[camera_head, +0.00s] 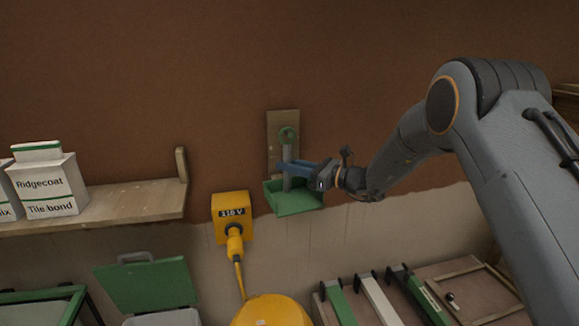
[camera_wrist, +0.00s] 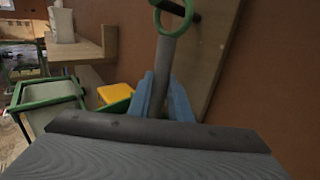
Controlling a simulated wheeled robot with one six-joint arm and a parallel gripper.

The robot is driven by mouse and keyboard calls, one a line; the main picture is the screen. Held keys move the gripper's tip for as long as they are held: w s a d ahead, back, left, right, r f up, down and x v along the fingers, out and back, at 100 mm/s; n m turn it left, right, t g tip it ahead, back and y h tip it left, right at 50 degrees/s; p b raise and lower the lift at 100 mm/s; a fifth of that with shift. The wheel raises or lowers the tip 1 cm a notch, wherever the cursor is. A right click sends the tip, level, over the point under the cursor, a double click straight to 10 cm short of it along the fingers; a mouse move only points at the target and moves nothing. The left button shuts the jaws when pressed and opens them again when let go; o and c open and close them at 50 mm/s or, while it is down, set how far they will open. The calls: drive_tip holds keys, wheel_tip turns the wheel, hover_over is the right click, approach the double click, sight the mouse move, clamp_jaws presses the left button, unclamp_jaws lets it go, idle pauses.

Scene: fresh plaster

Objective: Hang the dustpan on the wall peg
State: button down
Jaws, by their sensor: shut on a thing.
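The dustpan has a green pan (camera_head: 293,202), a grey handle and a green ring at its top. It is upright in front of a wooden board (camera_head: 273,128) on the brown wall. My gripper (camera_head: 289,166) has its blue fingers shut on the handle. In the wrist view the fingers (camera_wrist: 162,100) close around the grey handle (camera_wrist: 164,60). There the green ring (camera_wrist: 158,22) overlaps a dark peg (camera_wrist: 181,8) by the board (camera_wrist: 212,40). The peg seems to run through the ring, but I cannot tell whether the ring rests on it.
A yellow 110 V socket box (camera_head: 231,207) with a plug and cable is left of the pan. A wooden shelf (camera_head: 135,203) with Ridgecoat boxes (camera_head: 47,185) is further left. Below are an open green-lidded case (camera_head: 147,286) and a yellow object (camera_head: 272,311).

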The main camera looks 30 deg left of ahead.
drive_tip(key=c, duration=1.5)
unclamp_jaws()
drive_tip(key=shift+c, duration=0.2)
drive_tip(key=d+b, duration=0.2)
drive_tip(key=d, duration=0.6)
drive_tip(key=s+d+f+n+h, duration=0.3)
drive_tip(key=s+d+n+h, duration=0.3)
drive_tip(key=s+d, duration=0.4)
drive_tip(key=s+d+f+n+h, duration=0.4)
drive_tip(key=s+d, duration=0.5)
drive_tip(key=d, duration=1.3)
drive_tip(key=s+d+f+n+h, duration=0.4)
drive_tip(key=s+d+n+h, duration=0.4)
drive_tip(key=d, duration=0.8)
drive_tip(key=s, duration=0.2)
drive_tip(key=shift+s, duration=0.35)
drive_tip(key=shift+d, duration=0.1)
